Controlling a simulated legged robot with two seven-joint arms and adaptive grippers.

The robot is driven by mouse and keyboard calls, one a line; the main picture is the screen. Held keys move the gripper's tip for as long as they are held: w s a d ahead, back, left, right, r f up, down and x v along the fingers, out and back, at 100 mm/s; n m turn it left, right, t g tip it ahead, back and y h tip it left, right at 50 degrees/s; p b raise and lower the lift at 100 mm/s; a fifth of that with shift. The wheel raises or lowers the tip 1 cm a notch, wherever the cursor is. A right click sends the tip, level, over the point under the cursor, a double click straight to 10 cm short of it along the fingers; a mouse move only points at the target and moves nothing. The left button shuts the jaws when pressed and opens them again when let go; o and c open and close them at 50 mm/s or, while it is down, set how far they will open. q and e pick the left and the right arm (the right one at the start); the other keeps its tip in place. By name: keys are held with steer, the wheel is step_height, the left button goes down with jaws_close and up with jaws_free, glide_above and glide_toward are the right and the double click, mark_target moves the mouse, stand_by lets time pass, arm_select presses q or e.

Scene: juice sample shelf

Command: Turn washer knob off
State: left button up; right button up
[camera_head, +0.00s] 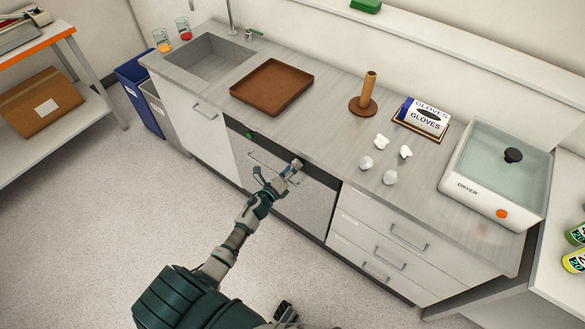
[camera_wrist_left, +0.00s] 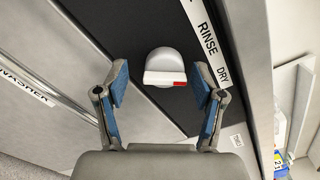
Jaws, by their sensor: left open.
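The washer (camera_head: 287,196) is built in under the counter, with a dark control strip along its top. In the left wrist view its knob (camera_wrist_left: 165,66) is a pale rounded piece with a red mark, on the dark panel beside a white "RINSE DRY" label (camera_wrist_left: 210,42). My left gripper (camera_head: 289,174) is at the washer's strip and hides the knob in the head view. Its blue-padded fingers (camera_wrist_left: 160,90) are open, one on each side of the knob in the picture, with gaps on both sides. A dark part at the head view's bottom edge may be my right gripper (camera_head: 286,313).
A green button (camera_head: 250,135) sits on the strip to the left. The counter above holds a brown tray (camera_head: 272,86), wooden holder (camera_head: 368,92), gloves box (camera_head: 424,116), white crumpled pieces (camera_head: 382,142) and dryer (camera_head: 492,180). Drawers (camera_head: 380,250) stand to the right. The floor is clear.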

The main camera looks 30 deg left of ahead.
arm_select(q)
steer(key=shift+w+d+r, duration=0.15)
steer(key=shift+d+r, duration=0.05)
steer(key=shift+d, duration=0.25)
steer(key=shift+a+f, duration=0.1)
steer(key=shift+a, duration=0.25)
steer(key=c, duration=1.2)
steer(key=shift+o, duration=0.2)
arm_select(e)
steer(key=shift+d, duration=0.15)
